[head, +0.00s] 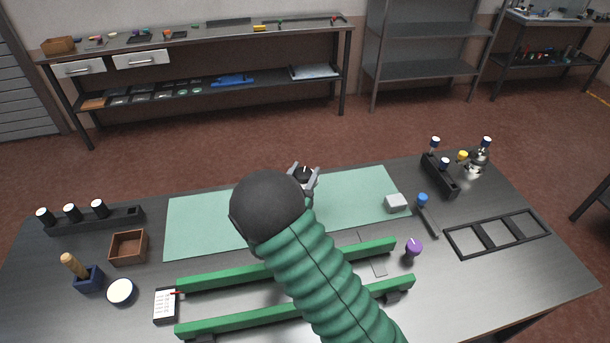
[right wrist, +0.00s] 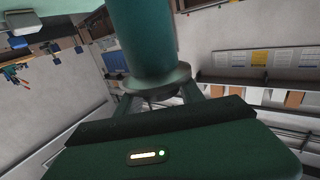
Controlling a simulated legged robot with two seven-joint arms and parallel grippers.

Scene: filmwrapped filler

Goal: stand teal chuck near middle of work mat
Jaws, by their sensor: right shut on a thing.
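My right gripper (head: 303,178) is over the middle of the green work mat (head: 355,197) and partly hidden behind my dark round wrist and green arm. In the right wrist view the right gripper (right wrist: 160,92) is shut on the teal chuck (right wrist: 142,38), a teal cylinder with a grey metal collar. In the head view only a small dark part shows between the fingers. Whether the chuck touches the mat cannot be told. My left gripper is not in view.
A light grey block (head: 396,203) sits on the mat's right end. Two green rails (head: 350,257) lie in front of the mat. A purple-topped piece (head: 413,247), a black frame (head: 497,233) and a bottle rack (head: 440,176) are at right. A wooden box (head: 128,248) is at left.

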